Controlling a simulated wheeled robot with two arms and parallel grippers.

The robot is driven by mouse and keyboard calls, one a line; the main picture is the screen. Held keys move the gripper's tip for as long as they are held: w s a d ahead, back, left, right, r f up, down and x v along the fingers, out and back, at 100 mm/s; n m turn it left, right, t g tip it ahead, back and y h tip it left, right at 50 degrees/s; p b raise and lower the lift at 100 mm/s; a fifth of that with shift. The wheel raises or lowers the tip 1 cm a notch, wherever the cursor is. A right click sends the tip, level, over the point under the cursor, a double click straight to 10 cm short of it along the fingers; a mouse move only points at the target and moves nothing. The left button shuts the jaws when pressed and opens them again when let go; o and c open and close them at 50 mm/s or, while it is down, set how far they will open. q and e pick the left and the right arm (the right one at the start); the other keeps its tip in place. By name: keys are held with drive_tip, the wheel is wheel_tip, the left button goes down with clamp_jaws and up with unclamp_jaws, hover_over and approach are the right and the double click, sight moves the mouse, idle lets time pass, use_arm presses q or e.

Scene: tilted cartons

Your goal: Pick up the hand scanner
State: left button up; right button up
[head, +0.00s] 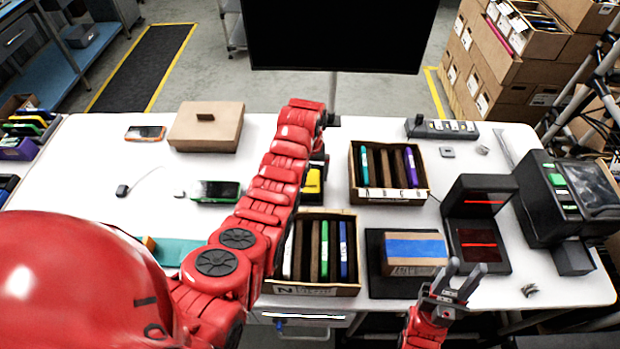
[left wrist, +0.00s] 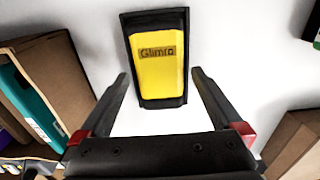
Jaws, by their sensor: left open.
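A yellow device with a black rim, marked "Glimro" (left wrist: 160,75), looks like the hand scanner. It lies on the white table, and part of its yellow face shows in the head view (head: 313,181) beside my left arm. My left gripper (left wrist: 160,78) is open and empty, with one fingertip on each side of the device's lower end in the left wrist view. I cannot tell the height gap. In the head view my left arm hides most of this gripper. My right gripper (head: 466,267) is open and empty near the front right of the table.
A blue-topped box (head: 414,249) and a black stand with red light (head: 479,200) are at right. A green-black device (head: 215,190) and a lidded box (head: 205,130) lie left.

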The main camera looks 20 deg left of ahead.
use_arm(q)
drive_tip(key=shift+f, duration=0.7)
drive_tip(key=c, duration=1)
drive_tip(key=shift+c, duration=0.2)
